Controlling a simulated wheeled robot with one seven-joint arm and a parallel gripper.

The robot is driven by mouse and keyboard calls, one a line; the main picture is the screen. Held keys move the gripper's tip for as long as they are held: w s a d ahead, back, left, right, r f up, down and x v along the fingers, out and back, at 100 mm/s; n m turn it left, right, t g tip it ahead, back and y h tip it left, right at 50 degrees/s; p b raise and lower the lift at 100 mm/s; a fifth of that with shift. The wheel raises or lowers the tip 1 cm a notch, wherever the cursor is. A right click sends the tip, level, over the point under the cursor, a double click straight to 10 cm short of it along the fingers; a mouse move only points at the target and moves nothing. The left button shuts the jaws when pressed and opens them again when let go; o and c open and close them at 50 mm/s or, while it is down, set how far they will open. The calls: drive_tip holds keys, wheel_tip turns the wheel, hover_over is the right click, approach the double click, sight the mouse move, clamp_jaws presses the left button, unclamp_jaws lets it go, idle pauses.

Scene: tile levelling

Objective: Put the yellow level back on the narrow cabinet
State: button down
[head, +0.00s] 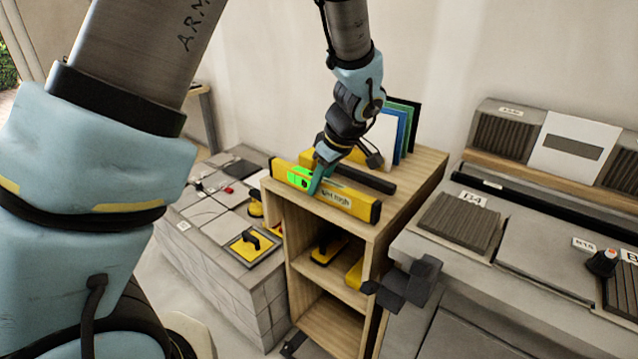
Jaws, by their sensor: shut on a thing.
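The yellow level (345,200) has a bright green vial and black end caps. It lies along the front edge of the top of the narrow wooden cabinet (417,172). My gripper (318,180) points down over the level and is shut on it left of its middle. The level looks on or just above the cabinet top; I cannot tell whether it bears its weight. Its far side is hidden.
A black bar (365,178) and another yellow tool lie behind the level. Upright coloured folders (405,125) stand at the back. Yellow tools sit on the cabinet's shelf (328,248). A tiled block (205,222) is left; a grey bench (540,235) is right.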

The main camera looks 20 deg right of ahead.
drive_tip(key=shift+f, duration=0.1)
idle(0.5)
drive_tip(key=c, duration=0.6)
unclamp_jaws()
